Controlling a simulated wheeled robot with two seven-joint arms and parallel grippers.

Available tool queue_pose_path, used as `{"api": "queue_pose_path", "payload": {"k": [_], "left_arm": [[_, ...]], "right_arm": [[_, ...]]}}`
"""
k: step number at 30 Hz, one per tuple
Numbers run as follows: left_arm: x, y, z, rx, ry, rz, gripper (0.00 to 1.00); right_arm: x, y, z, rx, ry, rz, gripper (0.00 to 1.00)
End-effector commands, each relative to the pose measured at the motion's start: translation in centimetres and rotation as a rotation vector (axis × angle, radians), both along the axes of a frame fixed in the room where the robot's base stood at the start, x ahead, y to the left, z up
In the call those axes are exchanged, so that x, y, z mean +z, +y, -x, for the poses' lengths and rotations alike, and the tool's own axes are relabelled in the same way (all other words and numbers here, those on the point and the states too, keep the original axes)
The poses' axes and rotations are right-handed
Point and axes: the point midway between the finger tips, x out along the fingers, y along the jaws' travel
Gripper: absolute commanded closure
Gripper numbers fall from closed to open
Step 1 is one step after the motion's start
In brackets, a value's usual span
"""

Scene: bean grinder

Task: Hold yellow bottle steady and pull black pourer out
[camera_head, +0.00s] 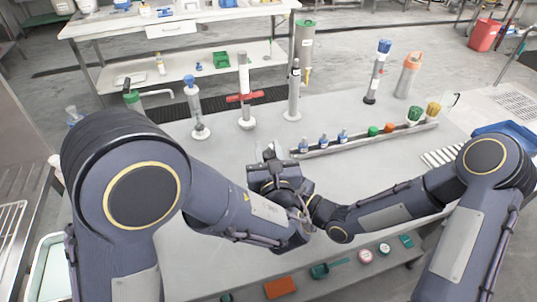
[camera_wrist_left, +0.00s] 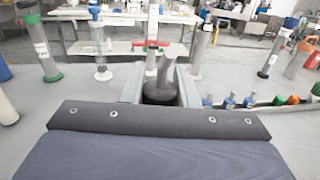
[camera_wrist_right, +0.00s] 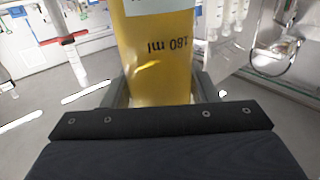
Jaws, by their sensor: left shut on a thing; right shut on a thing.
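The yellow bottle (camera_wrist_right: 158,75), marked "180 ml" upside down in the picture, fills the middle of the right wrist view. My right gripper (camera_wrist_right: 160,92) is shut on it, with a finger at each side. The black pourer (camera_wrist_left: 160,93) shows in the left wrist view, with a dark round base and a grey spout. My left gripper (camera_wrist_left: 160,84) is shut on it, one finger on either side. In the head view my left gripper (camera_head: 269,153) is over the table's middle. My left arm hides the bottle and my right gripper there.
A rack (camera_head: 365,142) with several small capped bottles stands to the right on the grey table (camera_head: 225,165). Tall cylinders, one with a red clamp (camera_head: 245,97), stand along the back. A blue tray (camera_head: 508,135) is at the far right.

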Motion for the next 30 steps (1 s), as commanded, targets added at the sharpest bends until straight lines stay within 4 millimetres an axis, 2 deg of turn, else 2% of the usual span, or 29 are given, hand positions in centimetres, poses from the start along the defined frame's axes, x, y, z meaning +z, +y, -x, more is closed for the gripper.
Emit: {"api": "queue_pose_path", "payload": {"k": [5, 12, 16, 21, 28, 29, 30], "left_arm": [[1.9, 0.0, 0.0, 0.001, -0.006, 0.006, 0.94], [6.8, 0.0, 0.0, 0.001, -0.005, 0.008, 0.94], [8.8, 0.0, 0.0, 0.000, -0.004, 0.006, 0.94], [9.9, 0.0, 0.0, -0.001, -0.001, 0.002, 0.94], [10.0, 0.0, 0.0, -0.001, 0.000, 0.001, 0.94], [10.0, 0.0, 0.0, -0.001, 0.000, 0.000, 0.94], [10.0, 0.0, 0.0, -0.001, 0.000, 0.000, 0.94]], "right_arm": [[0.0, 0.0, 0.0, 0.000, 0.000, 0.000, 0.78], [0.0, 0.0, 0.0, 0.000, 0.001, 0.001, 0.78], [0.0, 0.0, 0.0, 0.000, 0.001, 0.001, 0.78], [0.0, 0.0, 0.0, 0.000, 0.000, 0.000, 0.78], [0.0, 0.0, 0.0, 0.000, 0.000, 0.000, 0.78], [0.0, 0.0, 0.0, 0.000, 0.000, 0.000, 0.45], [0.0, 0.0, 0.0, 0.000, 0.000, 0.000, 0.40]]}}
